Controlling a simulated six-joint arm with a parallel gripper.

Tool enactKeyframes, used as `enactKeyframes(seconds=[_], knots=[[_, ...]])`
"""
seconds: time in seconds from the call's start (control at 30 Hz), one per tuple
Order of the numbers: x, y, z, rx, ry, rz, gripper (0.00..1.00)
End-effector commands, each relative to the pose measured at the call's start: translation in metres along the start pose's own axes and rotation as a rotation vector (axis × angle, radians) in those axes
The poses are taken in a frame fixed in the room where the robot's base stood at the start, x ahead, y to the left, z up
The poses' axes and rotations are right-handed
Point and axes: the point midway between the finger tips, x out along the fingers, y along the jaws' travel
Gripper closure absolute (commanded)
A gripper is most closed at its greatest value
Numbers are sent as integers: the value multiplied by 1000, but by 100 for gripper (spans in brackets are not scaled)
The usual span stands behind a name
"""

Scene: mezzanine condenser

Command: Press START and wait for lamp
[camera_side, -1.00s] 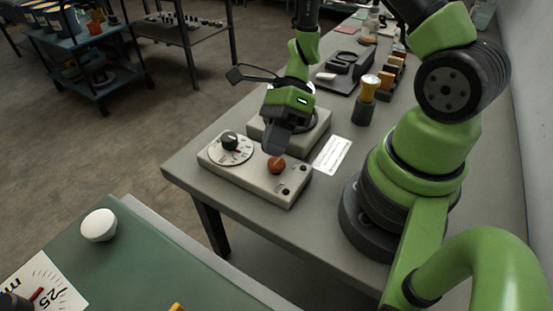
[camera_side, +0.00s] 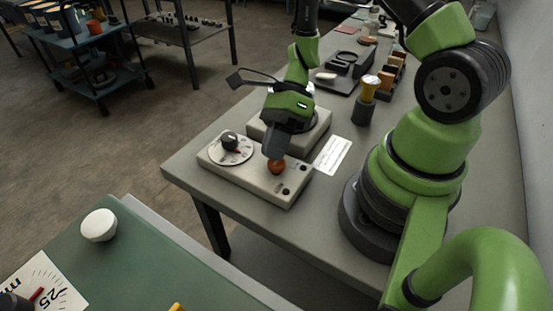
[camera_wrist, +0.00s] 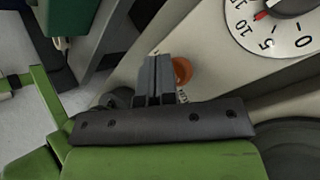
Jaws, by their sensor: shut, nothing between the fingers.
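The control box (camera_side: 240,178) is a pale box on the bench. It carries a round dial (camera_side: 231,147) with a black knob, an orange-red button (camera_side: 277,168), and small dark round fittings (camera_side: 287,190) near its right end. My gripper (camera_side: 273,155) is shut and empty, pointing down with its tips right at the button. In the wrist view the shut fingers (camera_wrist: 155,62) partly cover the button (camera_wrist: 183,71), which shows at their right side. I cannot tell whether they touch or press it. No lit lamp is visible on the box; my fingers hide part of its face.
A second pale box (camera_side: 315,130) with a round top stands behind the control box. A white printed card (camera_side: 333,155) lies to its right. A green table (camera_side: 130,255) with a white knob is in front.

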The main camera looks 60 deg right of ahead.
Motion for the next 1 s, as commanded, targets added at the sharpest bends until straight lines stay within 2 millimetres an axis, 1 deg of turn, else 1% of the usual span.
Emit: enactKeyframes(seconds=[1.0], knots=[[6, -4, -4, 0, -1, 0, 100]])
